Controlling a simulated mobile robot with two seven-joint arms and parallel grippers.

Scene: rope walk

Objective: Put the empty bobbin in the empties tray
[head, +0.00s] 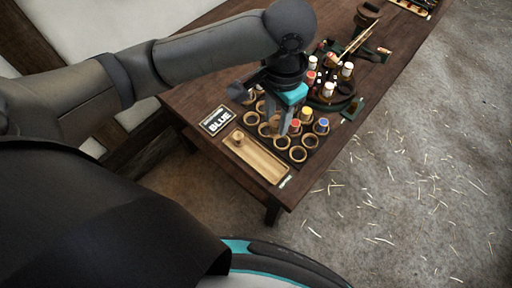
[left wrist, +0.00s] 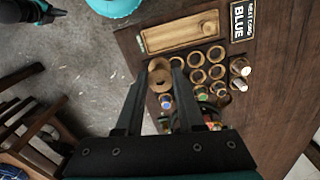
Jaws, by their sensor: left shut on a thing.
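My left gripper (head: 276,128) is over the bobbin rack, shut on a plain wooden bobbin. In the left wrist view the bobbin (left wrist: 159,76) sits between the fingertips (left wrist: 154,78); no thread colour shows on it. In the head view the fingers largely hide it. The empties tray (head: 262,164) is a long, shallow wooden tray at the table's near edge, beside the rack; it also shows in the left wrist view (left wrist: 165,39). One small wooden bobbin (head: 237,138) stands at its far-left end. My right gripper (left wrist: 50,10) shows only as a dark, small shape at the top left.
The rack has several round wooden rings (head: 298,154), some holding bobbins with coloured tops (head: 321,126). A "BLUE" sign (head: 216,121) lies by the tray. A round stand with bobbins (head: 327,91) is behind the rack. Most of the tray is bare.

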